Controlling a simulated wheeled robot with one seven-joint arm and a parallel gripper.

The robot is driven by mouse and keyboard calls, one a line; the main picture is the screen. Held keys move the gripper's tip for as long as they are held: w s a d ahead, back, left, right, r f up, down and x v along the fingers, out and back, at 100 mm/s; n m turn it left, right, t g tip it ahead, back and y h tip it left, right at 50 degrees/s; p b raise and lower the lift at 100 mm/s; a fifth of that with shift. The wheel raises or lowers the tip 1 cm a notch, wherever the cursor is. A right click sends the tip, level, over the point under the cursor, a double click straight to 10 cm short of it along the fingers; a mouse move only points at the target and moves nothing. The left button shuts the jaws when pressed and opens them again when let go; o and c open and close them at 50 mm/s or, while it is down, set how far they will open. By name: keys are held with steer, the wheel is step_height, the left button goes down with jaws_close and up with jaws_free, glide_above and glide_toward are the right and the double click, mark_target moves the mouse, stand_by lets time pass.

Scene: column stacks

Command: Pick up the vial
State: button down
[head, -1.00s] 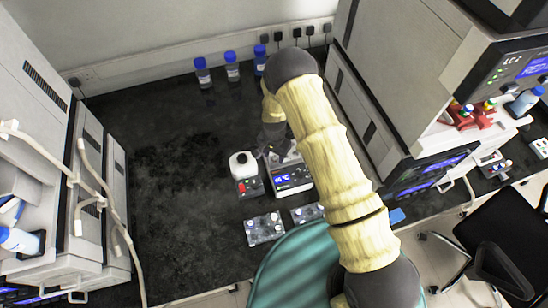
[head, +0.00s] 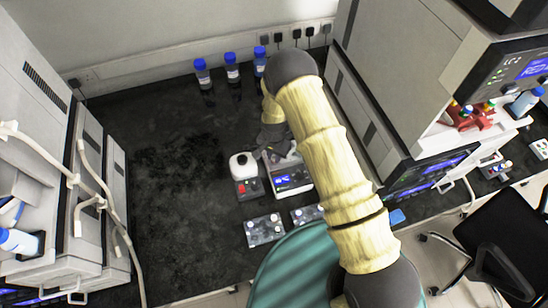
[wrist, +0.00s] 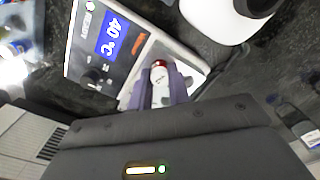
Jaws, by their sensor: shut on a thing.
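The vial (wrist: 158,77) is a small white-labelled tube with a red top, seen end-up in the wrist view. My gripper (wrist: 159,88) has its two purple fingers closed on either side of it. Behind it is the heater block (wrist: 135,85), with a blue display reading 40 °C. I cannot tell whether the vial is clear of the block. In the head view my gripper (head: 278,152) is at the back edge of the heater block (head: 292,182), and my arm hides much of that spot; the vial cannot be made out there.
A white rounded unit (head: 242,165) with a dark base stands just left of the block. Trays (head: 263,229) (head: 306,214) lie in front. Blue-capped bottles (head: 232,66) stand at the back wall. Tall instruments flank the bench; its left middle is clear.

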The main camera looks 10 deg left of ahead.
mark_target(274, 157)
step_height(274, 157, up, 10)
steer(key=b, duration=0.3)
steer(key=shift+d, duration=0.1)
stand_by(0.7)
steer(key=s+d+n, duration=0.2)
steer(key=d+n, duration=0.7)
steer(key=d, duration=1.4)
steer(key=shift+d+f+n, duration=0.3)
steer(key=shift+f, duration=0.05)
steer(key=shift+a, duration=0.1)
